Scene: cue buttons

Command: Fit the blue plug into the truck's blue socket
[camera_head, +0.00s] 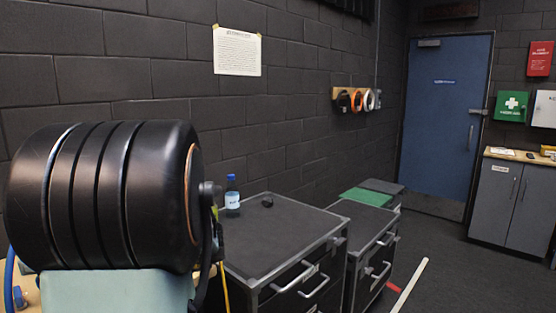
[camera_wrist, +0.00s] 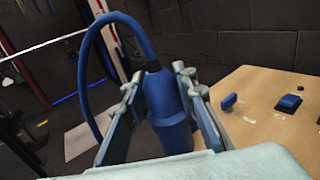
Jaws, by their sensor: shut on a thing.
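In the wrist view, my gripper (camera_wrist: 160,76) is shut on the blue plug (camera_wrist: 168,108), a thick blue cylinder with a dark collar at its upper end. One finger lies on each side of it. A blue cable (camera_wrist: 92,62) leaves the collar and loops up and to the left. The plug's lower end is partly hidden by my gripper's pale body. In the head view, a piece of blue cable (camera_head: 10,272) shows at the left edge; the plug and fingertips are hidden there. I cannot make out the truck or its blue socket in either view.
In the head view, dark wheeled cases (camera_head: 285,235) carry a blue-capped bottle (camera_head: 232,196). Open floor lies before the blue door (camera_head: 445,115).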

